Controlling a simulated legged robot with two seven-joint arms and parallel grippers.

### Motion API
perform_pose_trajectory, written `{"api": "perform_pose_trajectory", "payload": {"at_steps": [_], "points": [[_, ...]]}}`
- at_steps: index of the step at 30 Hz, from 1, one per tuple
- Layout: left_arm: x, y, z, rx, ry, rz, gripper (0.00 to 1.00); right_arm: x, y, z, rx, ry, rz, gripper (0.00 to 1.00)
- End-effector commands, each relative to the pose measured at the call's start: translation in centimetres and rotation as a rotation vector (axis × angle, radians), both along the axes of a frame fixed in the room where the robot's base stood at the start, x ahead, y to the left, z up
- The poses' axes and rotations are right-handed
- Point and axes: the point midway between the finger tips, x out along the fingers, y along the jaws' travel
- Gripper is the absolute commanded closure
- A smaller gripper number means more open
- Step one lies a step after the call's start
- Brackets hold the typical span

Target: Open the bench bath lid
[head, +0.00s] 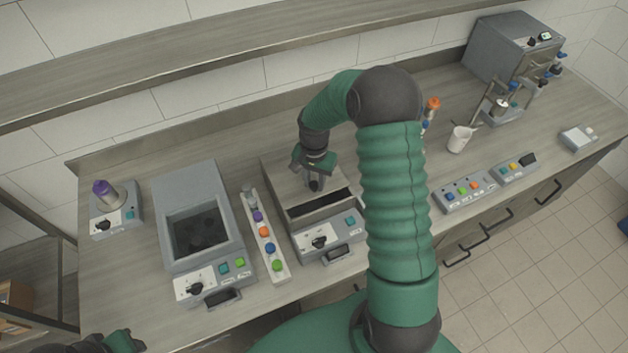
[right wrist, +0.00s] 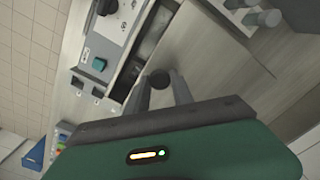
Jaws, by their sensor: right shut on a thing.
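The bench bath (head: 301,245) is a grey box on the counter with a dial and a teal button on its front panel. Its flat lid (head: 283,186) is set back from the front, so a dark strip of the opening (head: 320,203) shows. My right gripper (head: 315,186) is over the lid, shut on its dark round knob. The right wrist view shows the knob (right wrist: 159,79) between the two fingertips, with the lid (right wrist: 205,52) beyond. My left arm is only partly visible at the bottom left; its gripper fingers cannot be made out.
A bath with an open basin (head: 202,232) stands to the left. A strip with coloured caps (head: 265,235) lies between the two baths. A white cup (head: 459,139) and button boxes (head: 464,191) are to the right. A shelf (head: 200,60) runs above the counter.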

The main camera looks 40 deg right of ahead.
Motion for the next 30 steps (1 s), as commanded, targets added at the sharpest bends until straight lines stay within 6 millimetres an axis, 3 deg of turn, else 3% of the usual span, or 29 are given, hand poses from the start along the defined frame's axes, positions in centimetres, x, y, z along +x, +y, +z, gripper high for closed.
{"api": "perform_pose_trajectory", "payload": {"at_steps": [13,24,25,30], "points": [[0.0,0.0,-0.3,0.000,0.000,0.000,0.64,7.1,-2.2,-0.1,-0.001,-0.003,-0.001,1.00],[0.0,0.0,-0.4,0.000,0.000,0.000,0.64,7.6,-2.4,0.0,0.001,0.000,0.001,1.00],[0.0,0.0,-0.4,0.000,0.000,0.000,0.64,7.5,-2.4,0.0,0.001,0.000,0.001,0.69],[0.0,0.0,-0.4,0.000,0.000,0.000,0.64,7.6,-2.4,0.0,0.000,-0.001,0.001,0.50]]}}
